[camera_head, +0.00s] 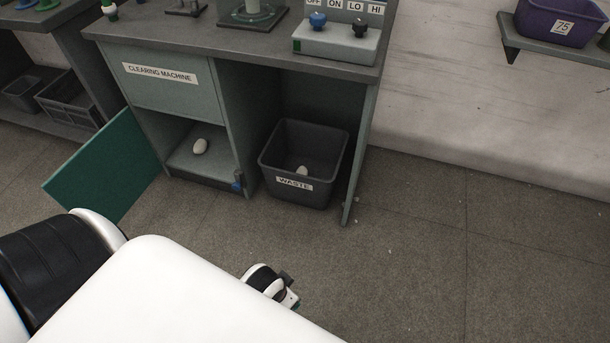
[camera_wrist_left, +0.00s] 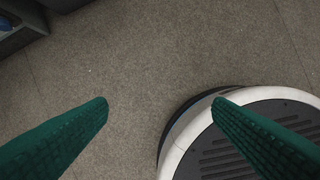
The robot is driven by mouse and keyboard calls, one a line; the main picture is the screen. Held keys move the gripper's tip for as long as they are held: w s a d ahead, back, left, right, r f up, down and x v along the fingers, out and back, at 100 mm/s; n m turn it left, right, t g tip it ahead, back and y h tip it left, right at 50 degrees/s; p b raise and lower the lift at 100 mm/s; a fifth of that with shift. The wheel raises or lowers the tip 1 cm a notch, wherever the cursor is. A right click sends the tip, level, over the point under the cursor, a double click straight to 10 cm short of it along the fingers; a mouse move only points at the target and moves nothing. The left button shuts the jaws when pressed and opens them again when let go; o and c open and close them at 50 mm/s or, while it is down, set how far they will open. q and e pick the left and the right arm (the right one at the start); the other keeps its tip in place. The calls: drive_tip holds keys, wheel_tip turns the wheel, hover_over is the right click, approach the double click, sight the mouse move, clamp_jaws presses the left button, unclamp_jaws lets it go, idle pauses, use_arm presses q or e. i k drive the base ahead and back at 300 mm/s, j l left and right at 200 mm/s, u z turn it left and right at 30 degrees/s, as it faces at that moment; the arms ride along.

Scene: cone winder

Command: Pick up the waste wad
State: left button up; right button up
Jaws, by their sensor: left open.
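A small whitish wad (camera_head: 200,146) lies on the floor of the open lower compartment of the clearing machine (camera_head: 165,88). Another small pale wad (camera_head: 302,171) lies inside the dark bin labelled WASTE (camera_head: 294,184). My left gripper (camera_wrist_left: 160,101) is open, with its two green fingers wide apart and only bare floor and my base below. No wad shows in the left wrist view. In the head view its fingers cannot be made out; a white and black part of my arm shows low in the middle, well short of the compartment. My right gripper is not in view.
A green door (camera_head: 108,168) stands swung open left of the compartment. A worktop (camera_head: 240,45) with a control box (camera_head: 337,42) is above. Dark crates (camera_head: 70,100) sit at left; a purple bin (camera_head: 558,22) is on a shelf at right. The floor in front is clear.

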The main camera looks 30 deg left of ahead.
sight(200, 146)
drive_tip(key=u, duration=1.85)
drive_tip(key=i+j, duration=0.4)
drive_tip(key=i, duration=0.2)
drive_tip(key=i+j+z, duration=0.1)
drive_tip(key=i+j, duration=0.3)
drive_tip(key=i, duration=0.15)
drive_tip(key=i+j+z, duration=0.1)
drive_tip(key=z, duration=1.05)
drive_tip(key=i+j, duration=0.05)
